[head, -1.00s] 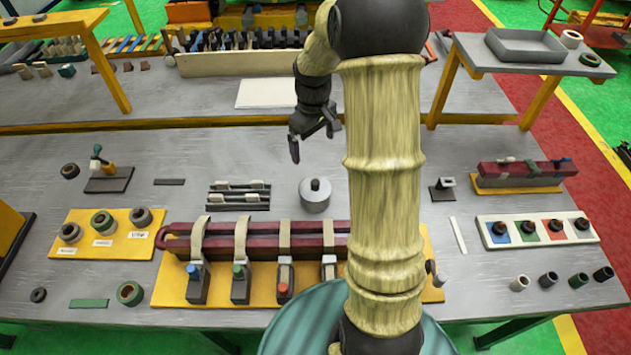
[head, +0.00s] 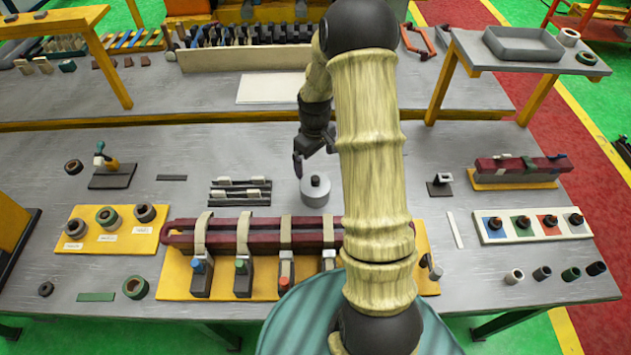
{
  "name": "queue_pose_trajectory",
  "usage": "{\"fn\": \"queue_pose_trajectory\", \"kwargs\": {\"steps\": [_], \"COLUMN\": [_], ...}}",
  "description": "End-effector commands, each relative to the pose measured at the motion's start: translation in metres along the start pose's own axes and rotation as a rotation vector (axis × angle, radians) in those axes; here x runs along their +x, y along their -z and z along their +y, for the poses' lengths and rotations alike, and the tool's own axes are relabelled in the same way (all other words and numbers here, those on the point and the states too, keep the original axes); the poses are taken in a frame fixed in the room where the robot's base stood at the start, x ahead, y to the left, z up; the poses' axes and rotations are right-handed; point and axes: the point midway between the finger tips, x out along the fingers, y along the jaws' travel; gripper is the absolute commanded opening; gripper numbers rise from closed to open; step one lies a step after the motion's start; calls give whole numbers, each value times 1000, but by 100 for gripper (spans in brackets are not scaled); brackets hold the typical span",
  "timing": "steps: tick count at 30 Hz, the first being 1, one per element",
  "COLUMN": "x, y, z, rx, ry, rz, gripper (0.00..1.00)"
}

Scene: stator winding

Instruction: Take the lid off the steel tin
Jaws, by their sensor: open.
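My gripper (head: 314,162) is open and empty, pointing down just above and slightly behind the tin. One dark finger shows left of the knob and the other is at its right. The frames do not show any contact with the knob.
A maroon coil bar on a yellow board (head: 176,285) lies in front of the tin, partly hidden by my arm. Small slotted racks (head: 240,192) stand left of the tin. A white sheet (head: 270,89) lies behind. The bench right of my arm is partly clear.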

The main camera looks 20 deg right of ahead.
Motion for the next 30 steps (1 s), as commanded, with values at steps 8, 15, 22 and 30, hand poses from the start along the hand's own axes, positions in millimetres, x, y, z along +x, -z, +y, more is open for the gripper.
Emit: {"fn": "queue_pose_trajectory", "kwargs": {"steps": [8,15,22,30], "x": [35,38,42,70], "y": [-1,0,-1,-4], "z": [0,0,0,-2], "rx": [0,1,1,1], "ry": [0,-1,0,1], "rz": [-2,0,-1,-3], "gripper": [100,100,100,100]}}
